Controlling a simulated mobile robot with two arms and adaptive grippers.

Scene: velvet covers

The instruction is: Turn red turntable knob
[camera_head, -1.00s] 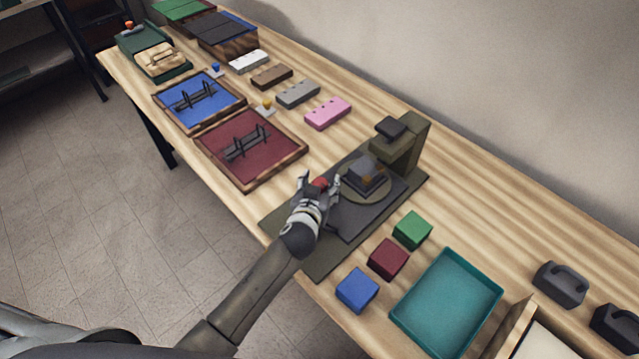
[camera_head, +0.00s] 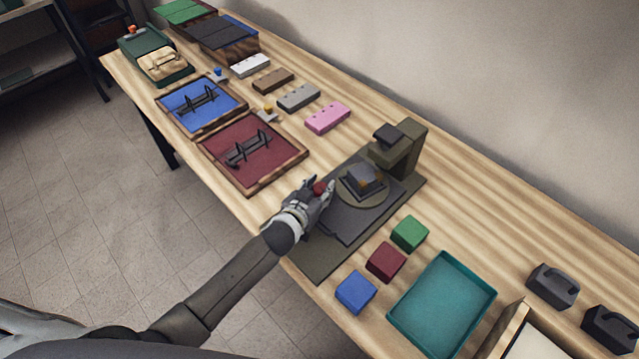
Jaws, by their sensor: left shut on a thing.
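The red knob (camera_head: 319,187) sits at the near left side of the dark turntable machine. My left gripper (camera_head: 322,192) is shut on the knob, which shows only in part between the fingers. The round turntable plate (camera_head: 378,199) lies just right of the gripper and carries a dark square block (camera_head: 364,179). An olive upright post with an overhanging head (camera_head: 403,148) stands behind the plate. My right gripper is not in view.
Green (camera_head: 409,233), maroon (camera_head: 385,262) and blue (camera_head: 355,292) cubes lie right of the machine, beside a teal tray (camera_head: 480,310). A maroon tray (camera_head: 275,178) and a blue tray (camera_head: 221,122) with black racks lie to the left. Bare wood runs along the wall.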

